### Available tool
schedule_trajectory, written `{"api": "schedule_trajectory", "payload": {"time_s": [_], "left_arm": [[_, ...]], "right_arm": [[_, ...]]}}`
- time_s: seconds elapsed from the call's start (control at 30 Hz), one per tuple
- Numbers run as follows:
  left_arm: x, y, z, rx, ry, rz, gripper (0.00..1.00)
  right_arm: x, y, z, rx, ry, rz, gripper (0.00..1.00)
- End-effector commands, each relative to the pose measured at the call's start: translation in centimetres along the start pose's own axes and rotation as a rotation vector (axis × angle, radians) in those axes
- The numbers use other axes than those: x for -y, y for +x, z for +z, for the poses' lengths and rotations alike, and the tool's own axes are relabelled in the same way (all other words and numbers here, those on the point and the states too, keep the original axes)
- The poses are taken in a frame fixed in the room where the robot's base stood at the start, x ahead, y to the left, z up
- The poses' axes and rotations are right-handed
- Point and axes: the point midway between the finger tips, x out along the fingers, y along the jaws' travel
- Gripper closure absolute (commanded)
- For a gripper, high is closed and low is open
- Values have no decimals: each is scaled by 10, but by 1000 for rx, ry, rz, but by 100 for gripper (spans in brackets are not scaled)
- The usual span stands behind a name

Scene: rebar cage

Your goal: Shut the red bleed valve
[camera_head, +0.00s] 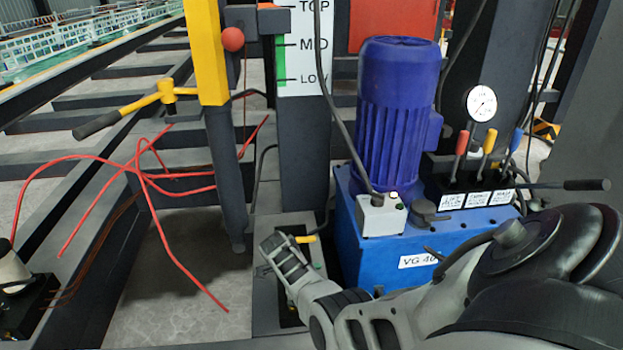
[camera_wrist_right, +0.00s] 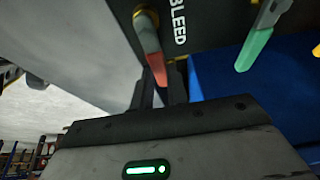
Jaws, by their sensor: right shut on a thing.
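The red bleed valve handle (camera_wrist_right: 149,48) shows in the right wrist view, hanging from a brass pivot on a dark plate marked BLEED (camera_wrist_right: 181,24). The two dark fingers of my right gripper (camera_wrist_right: 160,80) are closed on the free end of this handle. In the head view my right gripper (camera_head: 275,244) reaches in from the lower right, low between the grey post and the blue power unit. The red handle is hidden behind it there. My left gripper is in neither view.
A green handle (camera_wrist_right: 258,44) hangs right of the red one. A small yellow handle (camera_head: 305,239) shows beside my gripper. The blue pump unit (camera_head: 352,235) with lever valves (camera_head: 480,150) stands close on the right.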

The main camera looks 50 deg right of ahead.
Motion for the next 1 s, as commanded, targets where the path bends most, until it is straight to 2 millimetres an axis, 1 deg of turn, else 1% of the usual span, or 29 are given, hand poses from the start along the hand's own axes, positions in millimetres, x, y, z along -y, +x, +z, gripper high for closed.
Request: {"api": "schedule_trajectory", "payload": {"time_s": [0.07, 0.1, 0.17, 0.2, 0.47, 0.57, 0.67, 0.73, 0.77, 0.83, 0.87, 1.0], "left_arm": [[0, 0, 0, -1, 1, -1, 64], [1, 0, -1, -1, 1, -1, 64], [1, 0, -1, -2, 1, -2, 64], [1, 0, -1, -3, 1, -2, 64], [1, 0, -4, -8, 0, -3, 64], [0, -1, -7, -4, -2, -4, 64], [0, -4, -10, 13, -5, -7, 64], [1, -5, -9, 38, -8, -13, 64], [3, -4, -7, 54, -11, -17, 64], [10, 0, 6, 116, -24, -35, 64], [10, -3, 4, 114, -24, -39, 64], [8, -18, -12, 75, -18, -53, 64]], "right_arm": [[-2, 2, 0, -2, 2, 7, 100], [-2, 2, 0, -2, 2, 7, 82], [-2, 2, 0, -2, 1, 7, 65], [-2, 2, 0, -2, 1, 7, 62], [-1, 0, 0, 0, 0, 3, 62], [0, -8, 0, 0, 0, 2, 62], [0, -24, -1, 1, 0, 0, 62], [0, -39, -1, 2, 0, 0, 62], [0, -46, -1, 2, 0, -1, 62], [0, -64, -2, 2, 1, -1, 62], [0, -72, -1, 2, 1, -1, 62], [0, -105, -1, 1, 0, 1, 62]]}}
